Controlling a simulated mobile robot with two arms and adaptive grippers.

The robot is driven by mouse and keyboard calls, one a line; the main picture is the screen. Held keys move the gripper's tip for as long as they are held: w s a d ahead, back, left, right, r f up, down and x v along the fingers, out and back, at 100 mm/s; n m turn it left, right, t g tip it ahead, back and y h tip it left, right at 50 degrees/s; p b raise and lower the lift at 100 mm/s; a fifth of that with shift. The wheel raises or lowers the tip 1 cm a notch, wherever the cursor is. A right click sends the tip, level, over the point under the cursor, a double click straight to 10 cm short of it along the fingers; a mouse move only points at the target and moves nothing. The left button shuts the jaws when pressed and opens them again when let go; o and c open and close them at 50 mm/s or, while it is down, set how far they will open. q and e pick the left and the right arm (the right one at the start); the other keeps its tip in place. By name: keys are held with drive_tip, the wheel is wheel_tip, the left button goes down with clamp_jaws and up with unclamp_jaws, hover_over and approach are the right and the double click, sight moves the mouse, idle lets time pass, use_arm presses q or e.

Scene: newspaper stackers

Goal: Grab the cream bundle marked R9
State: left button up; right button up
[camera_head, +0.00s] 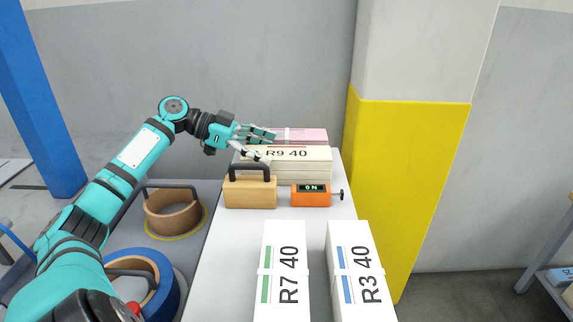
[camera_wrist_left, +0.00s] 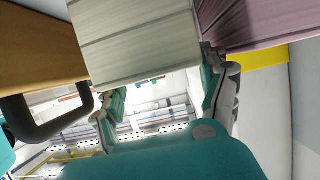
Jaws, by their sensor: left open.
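The cream bundle marked R9 40 (camera_head: 312,156) lies near the far end of the white table, with a pink bundle (camera_head: 305,134) just behind it. My left gripper (camera_head: 266,146) is open at the bundle's left end, with its fingers pointing right. In the left wrist view the cream bundle's layered end (camera_wrist_left: 135,40) fills the top middle, ahead of the open gripper (camera_wrist_left: 163,80). One fingertip is close to the gap between the cream bundle and the pink bundle (camera_wrist_left: 265,20); I cannot tell whether it touches. My right gripper is not in view.
A tan block with a dark handle (camera_head: 250,193) and an orange device (camera_head: 310,195) stand just in front of the cream bundle. White bundles R7 40 (camera_head: 282,270) and R3 40 (camera_head: 357,275) lie nearer. A yellow-and-white pillar (camera_head: 405,170) borders the table's right side.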

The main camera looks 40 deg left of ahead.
use_arm(q)
drive_tip(key=shift+x, duration=0.85)
drive_tip(key=c, duration=1.4)
drive_tip(key=shift+a+r, duration=0.1)
drive_tip(key=shift+r, duration=0.15)
drive_tip(key=shift+c, duration=0.2)
